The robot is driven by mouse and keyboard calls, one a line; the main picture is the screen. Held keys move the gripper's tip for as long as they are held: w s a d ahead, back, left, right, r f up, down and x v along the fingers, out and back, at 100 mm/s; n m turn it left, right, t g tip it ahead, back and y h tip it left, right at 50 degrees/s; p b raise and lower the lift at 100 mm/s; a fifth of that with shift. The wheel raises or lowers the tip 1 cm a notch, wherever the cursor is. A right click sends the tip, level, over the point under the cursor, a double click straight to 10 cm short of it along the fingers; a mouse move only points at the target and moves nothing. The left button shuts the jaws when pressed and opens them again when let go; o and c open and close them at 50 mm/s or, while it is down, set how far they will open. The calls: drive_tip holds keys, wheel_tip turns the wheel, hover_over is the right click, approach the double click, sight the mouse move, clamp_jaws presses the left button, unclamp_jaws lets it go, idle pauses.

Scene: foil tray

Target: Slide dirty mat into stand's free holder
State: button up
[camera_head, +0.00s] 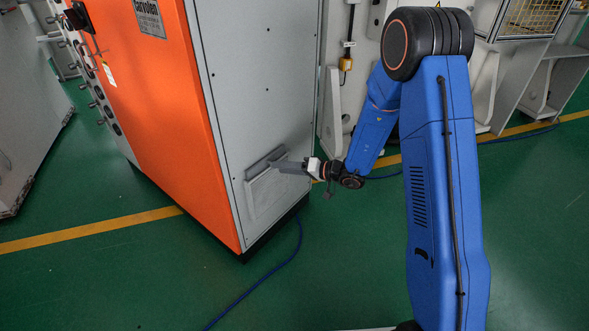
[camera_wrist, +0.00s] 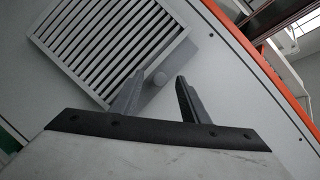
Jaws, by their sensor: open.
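No dirty mat and no stand with holders can be made out in either view. A pale vent cover (camera_head: 262,200) sits low on the grey side of the cabinet. In the wrist view it shows as a louvred grille (camera_wrist: 110,42) with dark slots, tilted in the picture. My gripper (camera_head: 282,167) is at the upper right part of the cover. I cannot tell whether the fingers touch anything.
The tall cabinet (camera_head: 150,110) has an orange front and grey side. A blue cable (camera_head: 275,268) lies on the green floor beside it. Grey machines (camera_head: 500,60) stand behind. A yellow line (camera_head: 90,229) crosses the floor. Open floor lies at the front left.

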drive_tip(key=shift+x, duration=0.8)
clamp_jaws()
drive_tip(key=shift+r, duration=3.15)
wheel_tip(320, 180, up, 19)
idle(0.9)
drive_tip(key=shift+d, duration=0.1)
